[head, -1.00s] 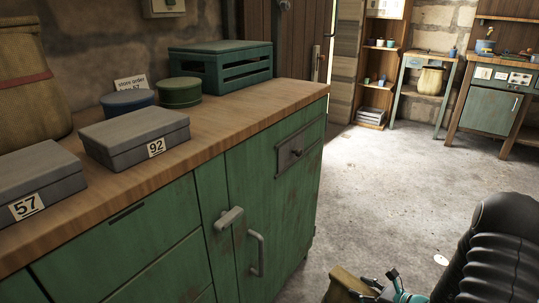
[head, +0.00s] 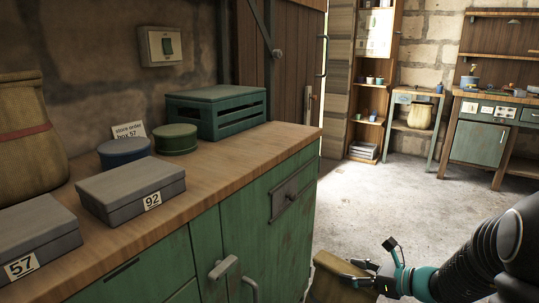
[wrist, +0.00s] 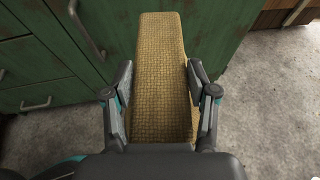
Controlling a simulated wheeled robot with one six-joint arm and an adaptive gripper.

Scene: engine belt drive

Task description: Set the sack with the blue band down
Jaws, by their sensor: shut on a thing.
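My gripper (head: 360,272) is shut on a tan woven sack (head: 330,280), low in front of the green cabinet at the bottom of the head view. In the wrist view the sack (wrist: 160,62) stands between the two fingers of my gripper (wrist: 160,92), which press on its sides. No blue band shows on the part of the held sack in view. Its lower part is hidden or cut off, and I cannot tell whether it touches anything underneath.
The wooden counter (head: 240,154) holds a red-banded sack (head: 28,140), grey boxes 57 (head: 35,240) and 92 (head: 132,190), blue and green round tins, a note and a green crate (head: 216,114). Concrete floor (head: 385,195) is clear.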

